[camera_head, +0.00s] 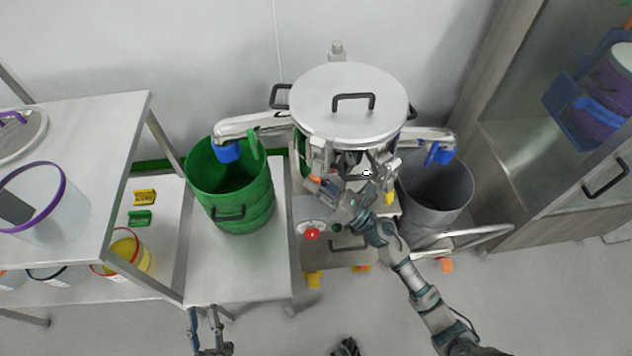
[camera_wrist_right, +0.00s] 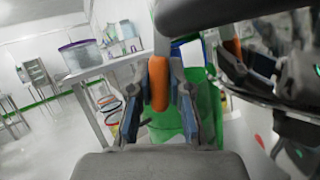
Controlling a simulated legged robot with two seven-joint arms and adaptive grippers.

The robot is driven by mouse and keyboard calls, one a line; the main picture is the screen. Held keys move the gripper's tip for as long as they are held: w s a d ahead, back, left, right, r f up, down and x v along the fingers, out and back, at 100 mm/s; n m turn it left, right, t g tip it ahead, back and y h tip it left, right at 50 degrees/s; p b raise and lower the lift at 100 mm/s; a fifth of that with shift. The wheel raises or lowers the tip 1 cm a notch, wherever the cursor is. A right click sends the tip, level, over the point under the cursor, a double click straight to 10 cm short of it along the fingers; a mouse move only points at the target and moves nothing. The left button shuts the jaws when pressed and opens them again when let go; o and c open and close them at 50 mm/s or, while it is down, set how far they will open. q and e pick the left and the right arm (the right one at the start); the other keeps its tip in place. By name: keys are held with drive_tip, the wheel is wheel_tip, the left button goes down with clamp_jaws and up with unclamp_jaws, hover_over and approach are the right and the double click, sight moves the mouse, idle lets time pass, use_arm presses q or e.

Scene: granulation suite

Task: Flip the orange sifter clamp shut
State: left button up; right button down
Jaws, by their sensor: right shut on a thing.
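The sifter (camera_head: 347,105) is a steel drum with a round handled lid in the middle of the head view. A small orange part of the orange clamp (camera_head: 315,180) shows at its front, partly hidden by my right gripper (camera_head: 328,190). In the right wrist view the orange clamp handle (camera_wrist_right: 158,82) stands upright between the two fingers of my right gripper (camera_wrist_right: 158,98), which is shut on it. The clamp's hinge end is hidden. My left gripper (camera_head: 204,318) is at the bottom of the head view, its fingers apart and empty, far from the sifter.
A green drum (camera_head: 240,212) stands left of the sifter and a grey drum (camera_head: 438,200) stands right, under blue-ended outlets. A steel shelf table (camera_head: 85,125) is at the left. A glass-doored cabinet (camera_head: 570,195) is at the right. The floor in front is open.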

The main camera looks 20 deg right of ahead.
drive_tip(key=c, duration=1.2)
unclamp_jaws()
drive_tip(key=shift+a+f, duration=0.1)
drive_tip(key=shift+f, duration=0.55)
drive_tip(key=shift+o, duration=0.6)
drive_tip(key=shift+w, duration=0.2)
drive_tip(key=shift+s+r, duration=0.1)
drive_tip(key=shift+r, duration=0.2)
drive_tip(key=shift+s+d+f, duration=0.1)
drive_tip(key=shift+s+d, duration=0.05)
drive_tip(key=shift+d, duration=0.1)
use_arm(q)
drive_tip(key=shift+w, duration=0.15)
use_arm(e)
drive_tip(key=v, duration=1.1)
drive_tip(key=shift+f, duration=0.3)
use_arm(q)
drive_tip(key=shift+f, duration=0.1)
use_arm(e)
drive_tip(key=shift+s, duration=0.1)
